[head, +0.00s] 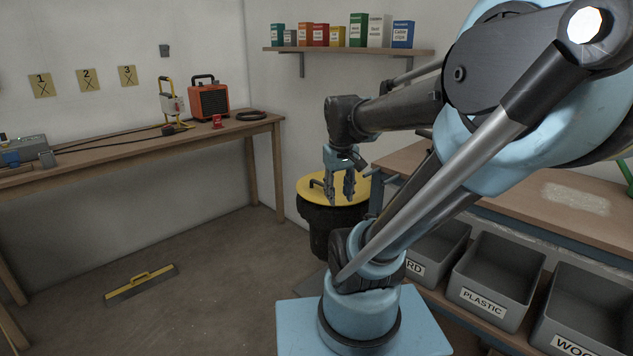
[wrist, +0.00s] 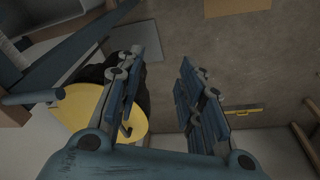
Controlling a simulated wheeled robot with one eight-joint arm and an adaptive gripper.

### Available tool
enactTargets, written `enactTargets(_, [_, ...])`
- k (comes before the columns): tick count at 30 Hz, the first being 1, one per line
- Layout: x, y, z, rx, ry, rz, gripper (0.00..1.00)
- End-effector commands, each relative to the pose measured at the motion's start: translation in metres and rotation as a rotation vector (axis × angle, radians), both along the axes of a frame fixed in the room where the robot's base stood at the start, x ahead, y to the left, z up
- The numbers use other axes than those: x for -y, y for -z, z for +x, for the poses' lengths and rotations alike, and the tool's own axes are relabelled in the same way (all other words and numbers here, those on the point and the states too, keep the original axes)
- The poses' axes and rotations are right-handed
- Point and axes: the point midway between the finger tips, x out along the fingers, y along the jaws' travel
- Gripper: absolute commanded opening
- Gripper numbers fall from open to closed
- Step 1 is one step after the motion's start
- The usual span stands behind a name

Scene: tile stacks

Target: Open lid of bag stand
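The bag stand (head: 333,222) is a dark round bin with a yellow lid (head: 311,196), standing on the floor between the two benches. The lid lies flat on top and looks shut. A small dark handle (head: 316,183) sits on the lid at its left side. My gripper (head: 340,203) is above the lid, pointing down, with its fingers apart and nothing between them. In the wrist view the yellow lid (wrist: 75,108) is at the left, partly hidden behind my left finger, and its handle (wrist: 126,130) shows just beside that finger. My gripper (wrist: 163,62) is open there over bare floor.
A workbench (head: 578,210) with grey sorting bins (head: 495,280) below stands close to the bag stand's right. Another bench (head: 150,143) runs along the left wall. The floor left of the stand is otherwise clear.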

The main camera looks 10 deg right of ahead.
Motion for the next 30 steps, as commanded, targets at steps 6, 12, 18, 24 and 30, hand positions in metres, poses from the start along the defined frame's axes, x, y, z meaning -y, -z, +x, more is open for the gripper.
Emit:
enactTargets(6, [-0.002,-0.032,0.062,-0.017,-0.087,-0.037,0.35])
enactTargets(12, [-0.006,-0.052,0.122,-0.034,-0.166,-0.071,0.35])
enactTargets(18, [-0.013,-0.061,0.184,-0.052,-0.246,-0.104,0.35])
enactTargets(24, [-0.021,-0.062,0.247,-0.070,-0.324,-0.136,0.35])
enactTargets(30, [-0.029,-0.055,0.300,-0.088,-0.393,-0.164,0.35])
